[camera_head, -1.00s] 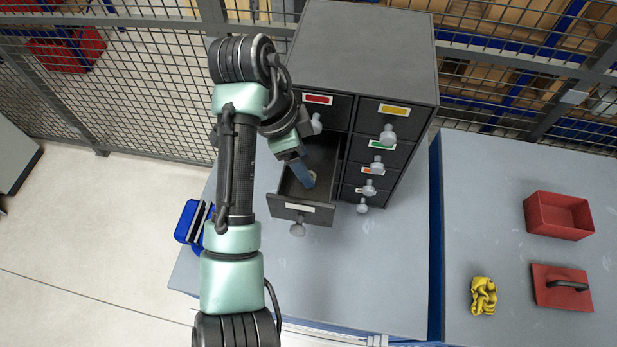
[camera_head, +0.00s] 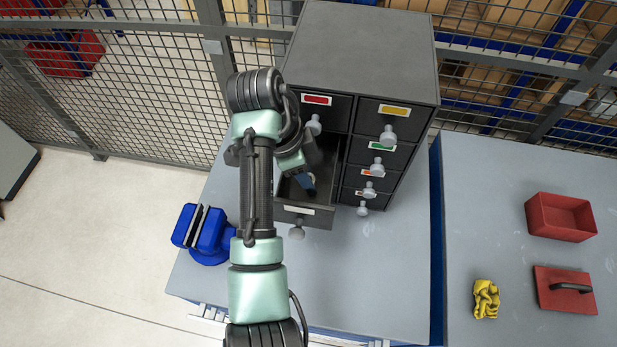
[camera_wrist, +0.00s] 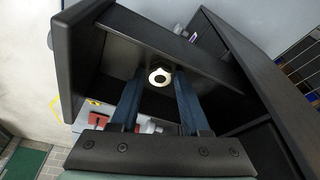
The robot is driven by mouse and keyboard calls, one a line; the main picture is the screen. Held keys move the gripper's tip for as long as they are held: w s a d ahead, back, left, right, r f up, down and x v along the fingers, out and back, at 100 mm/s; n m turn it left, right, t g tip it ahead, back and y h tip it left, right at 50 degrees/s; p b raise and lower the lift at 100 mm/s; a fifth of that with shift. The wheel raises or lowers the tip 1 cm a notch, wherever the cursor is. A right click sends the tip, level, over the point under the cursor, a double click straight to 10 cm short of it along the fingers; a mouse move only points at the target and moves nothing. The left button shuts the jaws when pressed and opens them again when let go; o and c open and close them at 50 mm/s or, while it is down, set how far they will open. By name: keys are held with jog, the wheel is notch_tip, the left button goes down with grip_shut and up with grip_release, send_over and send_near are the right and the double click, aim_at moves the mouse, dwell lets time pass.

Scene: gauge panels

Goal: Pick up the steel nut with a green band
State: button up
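A small pale ring-shaped piece with a dark hole, likely the steel nut (camera_wrist: 159,76), lies in the open drawer in the wrist view. No green band can be made out on it. My gripper (camera_wrist: 160,82) has its two blue fingers apart, one on each side of the ring, with no clear contact visible. In the head view my gripper (camera_head: 307,184) reaches down into the open drawer (camera_head: 318,218), and the ring is hidden behind it.
The dark cabinet (camera_head: 365,45) has several closed drawers with coloured labels and knobs. The drawer walls stand close around my gripper. A blue vise (camera_head: 207,236) is on the bench at left. A red bin (camera_head: 560,216), a red float (camera_head: 565,290) and a yellow cloth (camera_head: 486,299) lie at right.

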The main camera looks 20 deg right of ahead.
grip_shut()
jog(key=shift+r, duration=0.15)
